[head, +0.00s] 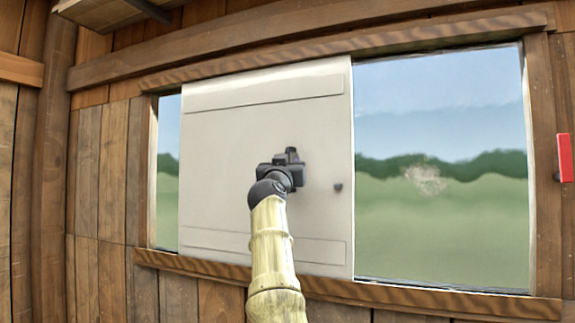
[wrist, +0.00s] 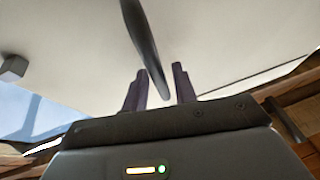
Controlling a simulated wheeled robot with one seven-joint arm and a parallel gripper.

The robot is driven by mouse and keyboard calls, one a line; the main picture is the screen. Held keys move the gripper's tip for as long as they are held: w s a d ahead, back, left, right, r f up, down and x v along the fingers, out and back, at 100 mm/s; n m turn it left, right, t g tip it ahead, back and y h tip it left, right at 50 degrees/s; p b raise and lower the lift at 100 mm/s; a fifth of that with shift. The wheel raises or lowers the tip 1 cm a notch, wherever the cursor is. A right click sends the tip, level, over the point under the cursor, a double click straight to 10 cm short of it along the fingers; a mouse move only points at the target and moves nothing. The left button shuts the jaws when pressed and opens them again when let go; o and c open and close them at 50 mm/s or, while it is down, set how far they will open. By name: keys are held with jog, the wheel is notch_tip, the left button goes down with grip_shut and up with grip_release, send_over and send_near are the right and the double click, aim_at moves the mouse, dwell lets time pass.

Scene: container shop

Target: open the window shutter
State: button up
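The window shutter (head: 225,150) is a flat off-white panel covering the left-middle part of the window, with glass clear on both sides. A small dark knob (head: 338,187) sits near its right edge. My gripper (head: 291,155) is in front of the panel, right of its middle. In the wrist view, the two fingers of my gripper (wrist: 160,87) are apart. A dark elongated handle (wrist: 141,40) stands out from the shutter (wrist: 215,40), its end reaching between the fingers, with a gap visible on the left. In the head view my gripper largely hides the handle.
A wooden frame with a top rail (head: 310,45) and bottom sill (head: 420,298) borders the window. Open glass (head: 440,110) lies right of the shutter, a narrow strip left. A red object (head: 565,158) is on the right wall.

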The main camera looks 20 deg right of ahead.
jog(key=shift+o, duration=0.2)
jog(key=shift+f, duration=0.15)
jog(key=b+v, duration=1.6)
jog(key=v, duration=0.1)
jog(key=shift+s, duration=0.2)
jog(key=shift+a, duration=0.1)
